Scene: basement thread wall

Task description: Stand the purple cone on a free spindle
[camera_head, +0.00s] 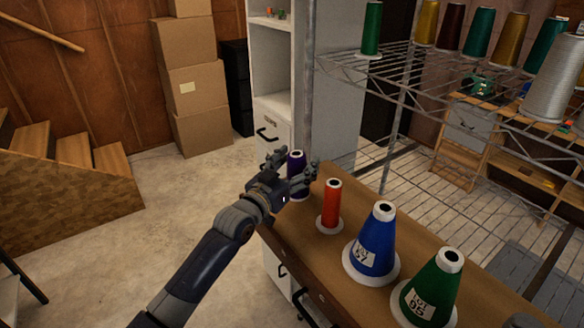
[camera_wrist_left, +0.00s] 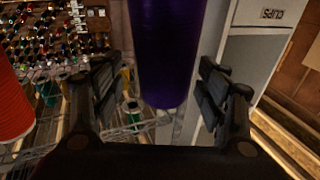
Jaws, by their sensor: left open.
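The purple cone (camera_head: 296,160) stands upright at the far left end of the brown wooden top, with a white rim showing at its foot. My left gripper (camera_head: 293,172) is open around it, one finger on either side. In the left wrist view, which looks upside down, the purple cone (camera_wrist_left: 168,50) fills the gap between the two fingers (camera_wrist_left: 160,105), with gaps visible beside it. Contact cannot be told. The cone's lower part is partly hidden by the gripper in the head view. No bare spindle is clearly visible. My right gripper is not in view.
An orange cone (camera_head: 331,205), a blue cone (camera_head: 376,240) and a green cone (camera_head: 433,288) stand in a row on white bases along the wooden top (camera_head: 318,262). A wire shelf (camera_head: 420,75) with several cones rises behind. Cardboard boxes (camera_head: 193,90) stand at the back; the left floor is open.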

